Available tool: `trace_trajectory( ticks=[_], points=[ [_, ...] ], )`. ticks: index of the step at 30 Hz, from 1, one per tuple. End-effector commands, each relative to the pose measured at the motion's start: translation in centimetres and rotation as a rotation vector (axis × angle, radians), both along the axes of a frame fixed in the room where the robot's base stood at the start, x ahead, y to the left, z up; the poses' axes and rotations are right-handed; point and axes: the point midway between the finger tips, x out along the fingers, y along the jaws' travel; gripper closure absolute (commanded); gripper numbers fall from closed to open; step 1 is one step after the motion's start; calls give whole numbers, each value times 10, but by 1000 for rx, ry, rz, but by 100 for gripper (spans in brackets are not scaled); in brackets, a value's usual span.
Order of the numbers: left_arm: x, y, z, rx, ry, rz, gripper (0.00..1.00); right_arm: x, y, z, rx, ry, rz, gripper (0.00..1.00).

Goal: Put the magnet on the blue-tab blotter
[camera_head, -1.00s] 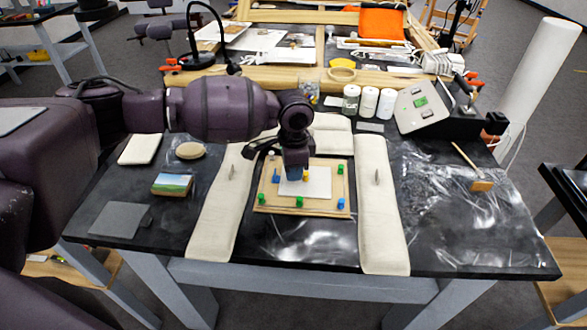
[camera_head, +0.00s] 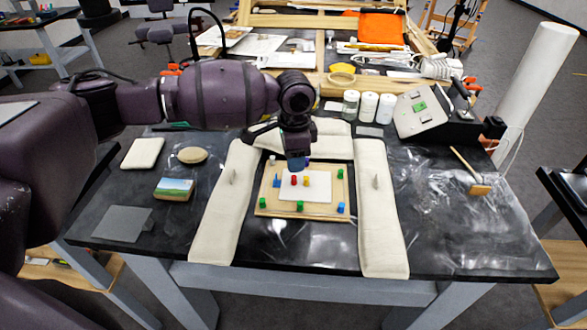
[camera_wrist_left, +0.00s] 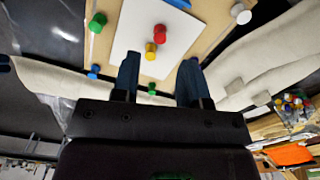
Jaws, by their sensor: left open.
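A white blotter (camera_head: 318,192) lies on a wooden board (camera_head: 285,213), with a blue tab (camera_head: 277,182) at its left edge. A red magnet (camera_head: 293,180) and a yellow magnet (camera_head: 306,181) stand close together on the blotter. They also show in the left wrist view as red (camera_wrist_left: 159,33) and yellow (camera_wrist_left: 150,50). Several green, blue and white magnets stand around the board's edge, such as a green magnet (camera_head: 300,205). My left gripper (camera_head: 299,163) is above the back of the blotter, open and empty. In the wrist view its fingers (camera_wrist_left: 158,72) are apart. My right gripper is not in view.
Pale padded strips flank the board on the left (camera_head: 220,215) and right (camera_head: 380,220). A small landscape picture (camera_head: 174,189) and a grey sheet (camera_head: 122,223) lie at left. White-lidded jars (camera_head: 368,106) and a grey device (camera_head: 422,109) stand at the back. A brush (camera_head: 478,189) lies at right.

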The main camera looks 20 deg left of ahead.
Motion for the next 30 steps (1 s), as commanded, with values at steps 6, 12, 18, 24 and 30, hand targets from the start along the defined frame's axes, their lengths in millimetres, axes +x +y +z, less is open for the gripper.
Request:
trace_trajectory(
  ticks=[6,12,18,24,30],
  points=[
    [0,0,42,0,-2,1,60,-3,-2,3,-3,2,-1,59],
    [0,0,62,0,0,0,60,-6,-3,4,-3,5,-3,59],
    [0,0,67,0,1,0,60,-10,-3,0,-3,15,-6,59],
    [0,0,67,0,1,0,60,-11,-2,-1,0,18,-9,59],
    [0,0,66,0,1,1,60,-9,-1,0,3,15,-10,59]
  ],
)
